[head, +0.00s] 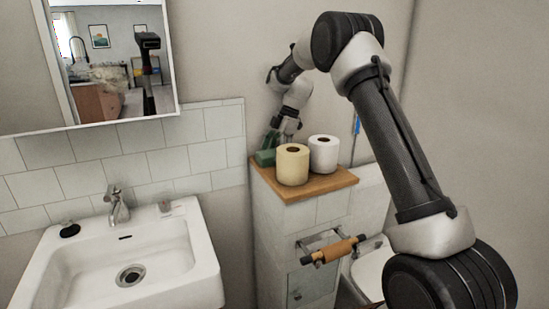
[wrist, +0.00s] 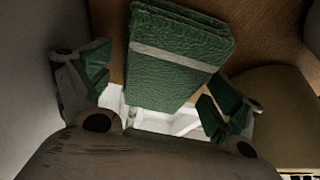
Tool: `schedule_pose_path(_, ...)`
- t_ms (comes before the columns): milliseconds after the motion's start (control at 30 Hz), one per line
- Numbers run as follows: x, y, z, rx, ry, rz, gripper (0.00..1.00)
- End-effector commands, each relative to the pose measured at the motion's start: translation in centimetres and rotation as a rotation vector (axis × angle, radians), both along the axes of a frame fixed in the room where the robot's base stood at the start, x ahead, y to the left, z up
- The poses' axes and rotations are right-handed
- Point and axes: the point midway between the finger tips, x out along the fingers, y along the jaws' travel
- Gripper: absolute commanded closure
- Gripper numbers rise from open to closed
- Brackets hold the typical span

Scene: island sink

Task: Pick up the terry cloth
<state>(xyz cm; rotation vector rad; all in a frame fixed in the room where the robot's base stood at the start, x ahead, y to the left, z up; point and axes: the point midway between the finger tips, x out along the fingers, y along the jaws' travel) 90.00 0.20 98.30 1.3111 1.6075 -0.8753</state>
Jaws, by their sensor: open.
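The terry cloth (wrist: 178,62) is a folded dark green stack with a pale grey stripe, lying on a wooden shelf top. It also shows in the head view (head: 265,158) at the back left corner of the shelf, partly hidden by my gripper (head: 277,141). In the wrist view my gripper (wrist: 152,88) is open, with one green-padded finger on each side of the cloth. Gaps show between the fingers and the cloth, and nothing is held. How far the fingertips are above the shelf is unclear.
A cream roll (head: 292,165) and a white roll (head: 323,154) stand on the wooden shelf (head: 310,188), right of the cloth. A white sink (head: 120,262) stands left, a toilet paper holder (head: 333,250) below the shelf.

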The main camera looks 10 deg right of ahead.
Motion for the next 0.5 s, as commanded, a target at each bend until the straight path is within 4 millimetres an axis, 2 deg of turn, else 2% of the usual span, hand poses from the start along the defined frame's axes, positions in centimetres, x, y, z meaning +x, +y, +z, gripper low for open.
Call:
schedule_pose_path(100,0.0,-0.01,0.03,0.0,0.0,0.0,0.1)
schedule_pose_path(367,-0.01,-0.01,0.05,0.0,0.0,0.0,0.57)
schedule_pose_path(500,-0.01,-0.01,0.05,0.0,0.0,0.0,0.57)
